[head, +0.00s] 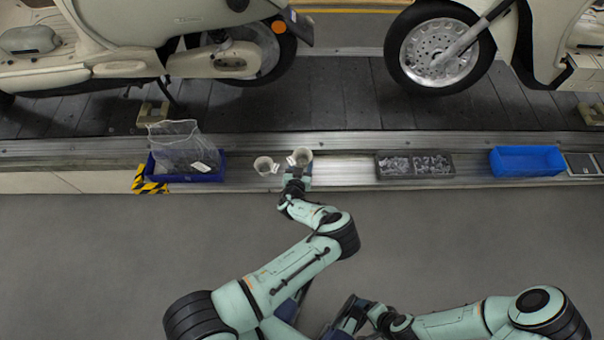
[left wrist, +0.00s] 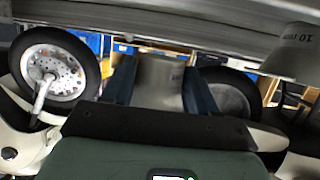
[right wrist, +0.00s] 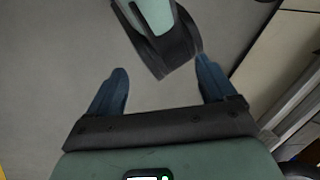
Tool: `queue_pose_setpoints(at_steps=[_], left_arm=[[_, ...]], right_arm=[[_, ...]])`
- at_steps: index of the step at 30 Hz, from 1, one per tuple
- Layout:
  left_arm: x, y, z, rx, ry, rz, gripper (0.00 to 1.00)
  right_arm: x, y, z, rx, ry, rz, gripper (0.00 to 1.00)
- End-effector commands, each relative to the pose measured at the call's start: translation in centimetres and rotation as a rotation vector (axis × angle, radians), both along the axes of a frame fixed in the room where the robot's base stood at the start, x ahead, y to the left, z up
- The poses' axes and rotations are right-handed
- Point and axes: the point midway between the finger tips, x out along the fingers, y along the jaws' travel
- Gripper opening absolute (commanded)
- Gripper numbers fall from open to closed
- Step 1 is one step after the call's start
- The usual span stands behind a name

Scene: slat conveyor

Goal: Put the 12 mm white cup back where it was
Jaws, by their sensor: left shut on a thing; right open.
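My left gripper (head: 297,174) is at the steel ledge and shut on a white cup (head: 301,156). In the left wrist view the held cup (left wrist: 158,82) stands between the two fingers; no label can be read on it. Whether its base touches the ledge cannot be told. A second white cup (head: 265,166) stands just left of it in the head view. In the left wrist view this other cup (left wrist: 296,48) is at the upper right, with a marking starting "10". My right gripper (right wrist: 160,78) is open and empty, low over the floor area near my body.
On the ledge (head: 345,170), a blue bin (head: 185,175) with a clear bag is at left. A dark divided tray (head: 415,165) of small parts, a blue bin (head: 527,161) and a flat device (head: 583,165) are at right. Scooters stand on the slat conveyor (head: 330,95) behind.

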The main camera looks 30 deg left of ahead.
Motion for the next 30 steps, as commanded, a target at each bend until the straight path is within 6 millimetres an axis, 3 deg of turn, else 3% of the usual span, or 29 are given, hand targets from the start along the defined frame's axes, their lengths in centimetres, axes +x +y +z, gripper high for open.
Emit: queue_pose_setpoints(at_steps=[8,14,30], left_arm=[[0.0,0.1,-2.4,0.001,-0.001,0.000,0.24],[0.0,0.1,-5.2,0.000,0.000,0.001,0.24],[0.1,0.0,-5.8,0.000,-0.002,0.000,0.24]], right_arm=[[1.2,-0.6,-1.0,-0.015,-0.031,-0.013,0.84],[2.6,-1.3,-2.2,-0.033,-0.068,-0.030,0.84],[3.3,-1.6,-2.6,-0.042,-0.088,-0.037,0.84]])
